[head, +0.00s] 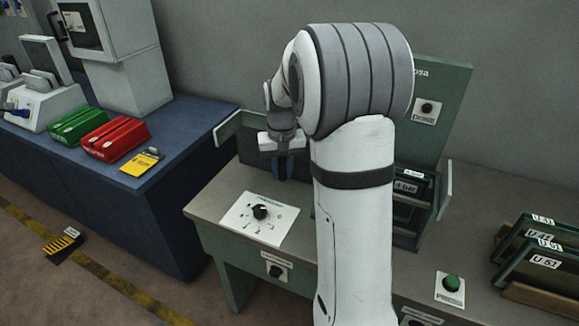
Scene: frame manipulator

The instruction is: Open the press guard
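A green press-like machine (447,95) stands at the back of the grey-green bench, partly hidden behind my arm. A knob on a white plate is on its upright panel. My gripper (285,168) points down over the bench, left of my arm and in front of the machine. Its blue-tipped fingers are small and dark, and whether they are open or touch anything cannot be told.
A dial plate (259,217) lies on the bench top (225,192) below my gripper. A green button (451,284) and a rack of labelled green frames (545,262) are at right. A blue bench (165,195) at left holds green and red cases.

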